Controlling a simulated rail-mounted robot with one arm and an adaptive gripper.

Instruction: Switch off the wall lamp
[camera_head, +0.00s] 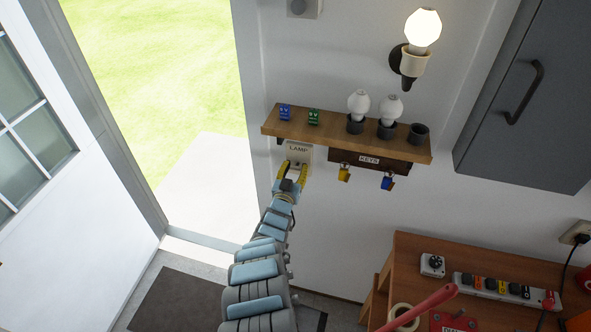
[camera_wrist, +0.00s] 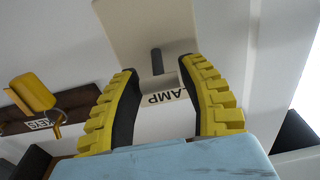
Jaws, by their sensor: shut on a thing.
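The wall lamp (camera_head: 423,30) glows at the upper right in the head view. Its switch plate (camera_head: 298,151), labelled LAMP, is on the wall under the left end of the wooden shelf. In the wrist view the plate (camera_wrist: 150,20) appears upside down, with a short dark switch lever (camera_wrist: 157,61) sticking out. My gripper (camera_head: 291,172) is at the plate, its yellow fingers on either side of the lever; it also shows in the wrist view (camera_wrist: 158,75). It is shut on the lever, though the exact contact is hard to see.
The shelf (camera_head: 350,134) above holds blue and green items, two white bulbs and dark cups. A key rack (camera_head: 369,159) with yellow and blue keys hangs close to the right of my gripper. A grey cabinet (camera_head: 530,100) and workbench (camera_head: 420,250) stand right; an open doorway is left.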

